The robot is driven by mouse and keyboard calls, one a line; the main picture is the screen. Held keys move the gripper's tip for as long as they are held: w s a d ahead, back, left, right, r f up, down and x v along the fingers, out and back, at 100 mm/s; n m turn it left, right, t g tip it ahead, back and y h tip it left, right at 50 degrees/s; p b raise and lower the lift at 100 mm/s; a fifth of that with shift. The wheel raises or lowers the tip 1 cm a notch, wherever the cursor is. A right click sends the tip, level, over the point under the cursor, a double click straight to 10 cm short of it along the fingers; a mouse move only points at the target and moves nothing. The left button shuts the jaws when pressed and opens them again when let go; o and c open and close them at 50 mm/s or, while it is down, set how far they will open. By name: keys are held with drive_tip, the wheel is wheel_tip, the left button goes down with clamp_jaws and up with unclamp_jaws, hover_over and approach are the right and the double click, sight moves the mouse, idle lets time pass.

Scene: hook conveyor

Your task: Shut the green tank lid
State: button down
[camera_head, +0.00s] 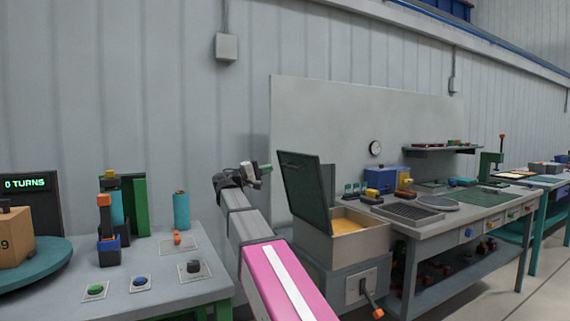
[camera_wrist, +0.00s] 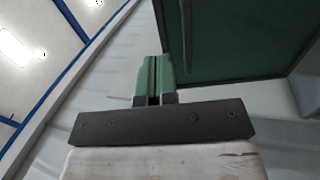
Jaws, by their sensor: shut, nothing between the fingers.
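The green tank lid (camera_head: 304,196) stands open and nearly upright on the grey tank (camera_head: 340,249). Yellowish contents (camera_head: 350,224) show inside the tank. My gripper (camera_head: 265,169) is raised left of the lid, near its upper part. In the wrist view, my gripper (camera_wrist: 155,75) has its two green fingers together with nothing between them. The lid (camera_wrist: 235,38) fills the upper right there, close beyond the fingertips. I cannot tell whether they touch.
A crank with an orange knob (camera_head: 376,311) sticks out from the tank's front. A workbench (camera_head: 430,233) with several tools stands right of it. At the left, a table (camera_head: 150,284) carries buttons, a turntable (camera_head: 35,262) and a teal cylinder (camera_head: 181,211).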

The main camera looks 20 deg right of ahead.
sight(302, 156)
drive_tip(key=x, duration=1.4)
